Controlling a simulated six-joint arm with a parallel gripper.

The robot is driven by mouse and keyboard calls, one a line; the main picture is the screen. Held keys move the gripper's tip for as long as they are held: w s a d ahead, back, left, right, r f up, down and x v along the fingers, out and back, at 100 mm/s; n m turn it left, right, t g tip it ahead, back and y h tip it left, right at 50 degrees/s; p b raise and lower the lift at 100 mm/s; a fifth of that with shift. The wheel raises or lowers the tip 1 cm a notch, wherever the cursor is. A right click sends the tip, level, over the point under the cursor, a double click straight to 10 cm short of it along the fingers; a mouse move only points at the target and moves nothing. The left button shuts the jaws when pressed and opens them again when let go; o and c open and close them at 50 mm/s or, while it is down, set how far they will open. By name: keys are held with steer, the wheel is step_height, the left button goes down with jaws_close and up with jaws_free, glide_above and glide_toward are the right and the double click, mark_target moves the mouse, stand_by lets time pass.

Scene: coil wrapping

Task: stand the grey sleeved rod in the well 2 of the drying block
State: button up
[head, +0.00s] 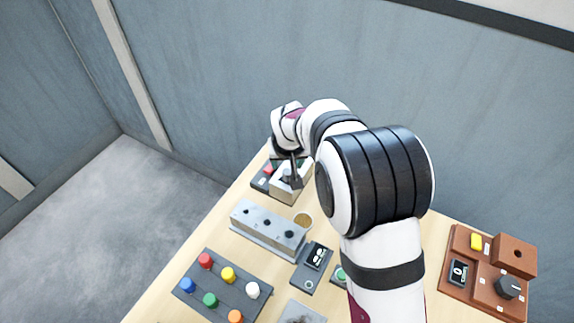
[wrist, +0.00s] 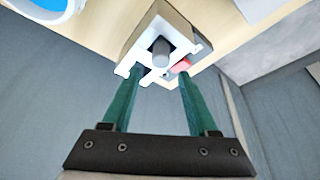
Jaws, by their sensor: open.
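My gripper (head: 293,180) is at the far end of the table, at a cream block fixture (head: 279,190). In the wrist view my gripper (wrist: 158,80) is open, its two teal fingers apart. A grey rod end (wrist: 162,50) shows between and beyond the fingertips, at the white forked front of the cream block (wrist: 150,28). It looks like the grey sleeved rod; its sleeve cannot be made out. Contact with the fingers is not visible. A light grey block with a row of dark holes (head: 257,238), apparently the drying block, stands nearer; no rod shows in its holes. Well numbers are unreadable.
A dark board with several coloured pegs (head: 222,287) lies at the near left. A brown control box (head: 490,275) is at the right. Walls stand behind the table.

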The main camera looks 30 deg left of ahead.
steer(key=v, duration=1.1)
steer(key=s+d+r+m+g+h, duration=0.1)
steer(key=s+d+r+m, duration=0.15)
steer(key=d, duration=0.65)
steer(key=s+d+r+m, duration=0.1)
steer(key=s+d+m, duration=0.2)
steer(key=d, duration=0.6)
steer(key=s+d+f+m+g, duration=0.1)
steer(key=s+d+m, duration=0.2)
steer(key=s, duration=0.6)
steer(key=s+d+f+m+g, duration=0.1)
steer(key=s+d+m, duration=0.3)
steer(key=s+d, duration=0.4)
steer(key=shift+s+f+g, duration=0.3)
steer(key=shift+s+g, duration=0.2)
steer(key=shift+s, duration=0.2)
steer(key=shift+c, duration=0.3)
